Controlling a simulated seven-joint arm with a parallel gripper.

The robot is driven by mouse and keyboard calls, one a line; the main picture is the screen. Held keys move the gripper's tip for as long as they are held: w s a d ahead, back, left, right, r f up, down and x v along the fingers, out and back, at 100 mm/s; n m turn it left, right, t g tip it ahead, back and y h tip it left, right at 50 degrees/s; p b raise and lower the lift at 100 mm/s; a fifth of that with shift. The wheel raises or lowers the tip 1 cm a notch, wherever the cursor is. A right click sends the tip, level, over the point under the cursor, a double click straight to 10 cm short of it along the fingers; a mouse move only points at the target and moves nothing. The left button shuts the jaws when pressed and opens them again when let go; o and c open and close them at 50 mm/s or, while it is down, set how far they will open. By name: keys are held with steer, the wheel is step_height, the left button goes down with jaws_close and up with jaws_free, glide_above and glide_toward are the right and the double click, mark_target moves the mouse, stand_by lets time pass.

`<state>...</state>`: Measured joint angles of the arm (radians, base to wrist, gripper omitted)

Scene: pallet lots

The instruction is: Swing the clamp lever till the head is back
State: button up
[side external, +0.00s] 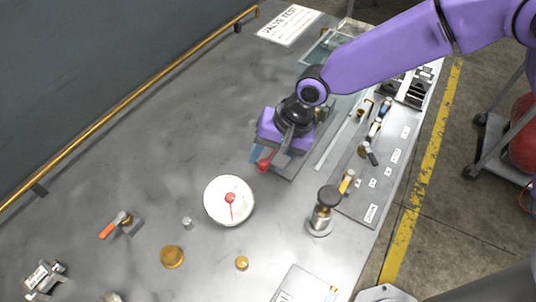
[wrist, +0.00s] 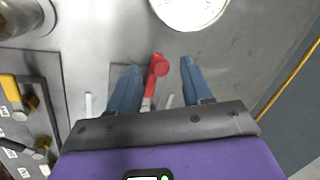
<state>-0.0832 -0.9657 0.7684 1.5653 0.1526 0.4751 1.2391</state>
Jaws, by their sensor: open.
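The clamp lever, with a red grip (wrist: 159,66), shows in the wrist view between my two blue fingers. In the side external view its red end (side external: 264,165) pokes out below my gripper (side external: 262,155). My gripper (wrist: 161,68) is open, with one finger on each side of the red grip and visible gaps; it does not hold it. The clamp's dark base plate (side external: 291,174) lies partly under my gripper. The clamp head and most of the clamp body are hidden by my gripper and wrist.
A white round gauge (side external: 219,204) stands close by. A black-topped cylinder (side external: 322,212) is to the right, beside a labelled panel (side external: 367,201) with small levers. An orange-handled valve (side external: 118,225) and brass discs (side external: 172,257) lie nearer.

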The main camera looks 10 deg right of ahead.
steer(key=shift+a+f, duration=0.1)
steer(key=shift+f, duration=0.25)
jaws_close()
steer(key=shift+r, duration=0.1)
